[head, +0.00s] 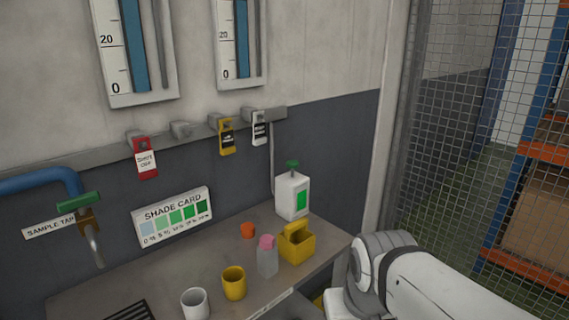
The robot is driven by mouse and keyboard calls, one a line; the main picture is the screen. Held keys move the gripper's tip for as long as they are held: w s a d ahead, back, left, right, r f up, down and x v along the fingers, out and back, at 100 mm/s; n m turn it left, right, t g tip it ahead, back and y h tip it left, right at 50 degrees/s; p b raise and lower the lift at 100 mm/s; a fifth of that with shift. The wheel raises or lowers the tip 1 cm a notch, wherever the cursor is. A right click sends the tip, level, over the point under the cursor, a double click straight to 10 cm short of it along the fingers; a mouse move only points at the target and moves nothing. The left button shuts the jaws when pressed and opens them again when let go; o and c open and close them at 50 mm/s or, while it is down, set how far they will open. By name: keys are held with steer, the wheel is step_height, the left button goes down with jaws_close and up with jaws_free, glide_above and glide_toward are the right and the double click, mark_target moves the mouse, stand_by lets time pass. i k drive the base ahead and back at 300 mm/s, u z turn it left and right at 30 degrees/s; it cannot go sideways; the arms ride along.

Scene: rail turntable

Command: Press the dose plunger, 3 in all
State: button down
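A white dose bottle (292,195) with a green square label stands upright at the back right of the bench. Its green plunger (292,165) sits on top and appears raised above the bottle's shoulder. Nothing is touching it. My arm shows at the lower right, apart from the bottle. My gripper cannot be made out in this view.
On the bench (180,272) stand a white cup (195,304), a yellow cup (233,283), a pink-capped clear bottle (267,259), an orange cap (247,230) and a yellow caddy (297,246). A shade card (174,216) and sample tap (88,222) are left. Mesh fencing (470,130) stands right.

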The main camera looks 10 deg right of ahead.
mark_target(293, 165)
steer(key=u, duration=0.1)
steer(key=i, duration=0.95)
steer(key=z, duration=0.1)
